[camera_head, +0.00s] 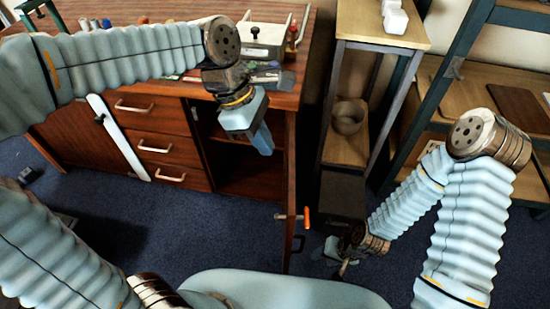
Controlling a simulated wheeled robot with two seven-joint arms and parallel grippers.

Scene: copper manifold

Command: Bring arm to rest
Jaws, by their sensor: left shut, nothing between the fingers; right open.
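My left arm (130,52) comes in from the left, crosses in front of the desk and bends down at its wrist. My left gripper (264,145) points down, shut and empty, in front of the open cabinet compartment. My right arm (465,215) folds at the elbow on the right, with its forearm reaching down and left. My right gripper (337,262) is low over the floor, right of the open cabinet door. It is small and dark, and its fingers are hard to make out; it is open and I see nothing held.
The wooden desk (65,125) has several drawers and tools on top. Its open door (290,190) juts toward me, with an orange-ended handle (306,217) near my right gripper. A narrow shelf (352,25) holds a round bowl (347,118).

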